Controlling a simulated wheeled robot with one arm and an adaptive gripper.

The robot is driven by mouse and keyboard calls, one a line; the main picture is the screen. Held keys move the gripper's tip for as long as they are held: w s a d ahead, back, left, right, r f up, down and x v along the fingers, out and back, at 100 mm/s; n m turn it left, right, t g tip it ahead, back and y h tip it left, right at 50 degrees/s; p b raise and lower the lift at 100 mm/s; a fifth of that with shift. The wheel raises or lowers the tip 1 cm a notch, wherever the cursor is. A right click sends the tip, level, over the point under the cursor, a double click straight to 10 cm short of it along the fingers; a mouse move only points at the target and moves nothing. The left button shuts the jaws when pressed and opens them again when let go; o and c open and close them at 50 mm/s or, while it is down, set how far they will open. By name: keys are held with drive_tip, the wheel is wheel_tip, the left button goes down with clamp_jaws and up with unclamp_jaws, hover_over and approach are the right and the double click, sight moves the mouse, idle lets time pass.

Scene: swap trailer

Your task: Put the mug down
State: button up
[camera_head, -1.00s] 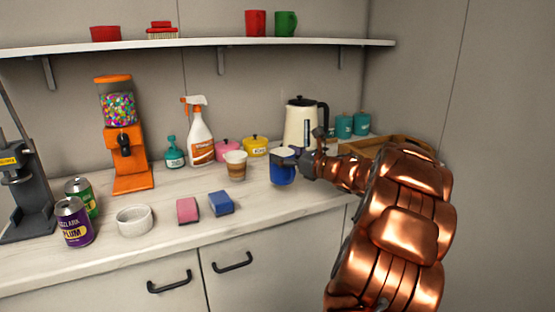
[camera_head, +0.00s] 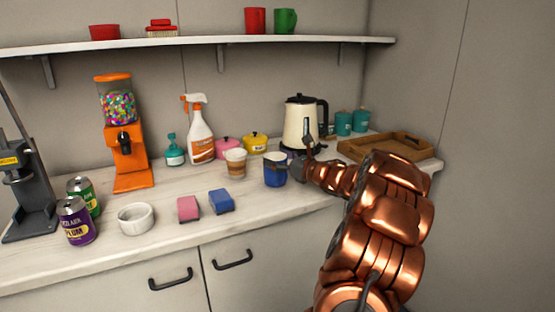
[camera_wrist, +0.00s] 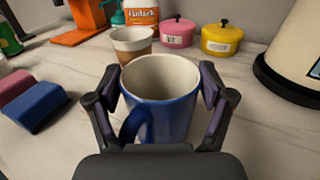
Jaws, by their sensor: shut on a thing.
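A blue mug (camera_head: 275,174) with a pale inside is at the right part of the white counter, in front of the kettle. My gripper (camera_head: 284,163) reaches it from the right. In the wrist view the mug (camera_wrist: 160,100) stands upright between the two fingers of my gripper (camera_wrist: 166,88), one on each side, shut on it. Its handle points toward the lower left of that view. The mug's base is hidden behind the palm in the wrist view. I cannot tell for sure whether the base touches the counter.
A paper cup (camera_head: 235,163) stands close to the mug's left. A cream kettle (camera_head: 300,122) stands behind, and a wooden tray (camera_head: 372,154) is to the right. A blue sponge (camera_head: 221,201) and a pink sponge (camera_head: 188,208) lie at the front left. Counter in front of the mug is bare.

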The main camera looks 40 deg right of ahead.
drive_tip(key=shift+f+b, duration=0.15)
drive_tip(key=shift+b, duration=0.2)
drive_tip(key=o, duration=1.3)
drive_tip(key=shift+r+p, duration=0.25)
drive_tip(key=shift+p, duration=0.2)
drive_tip(key=s, duration=0.4)
drive_tip(key=s+b, duration=0.1)
drive_tip(key=s, duration=0.3)
drive_tip(key=s+d+b, duration=0.1)
drive_tip(key=s, duration=0.3)
drive_tip(key=shift+f, duration=0.15)
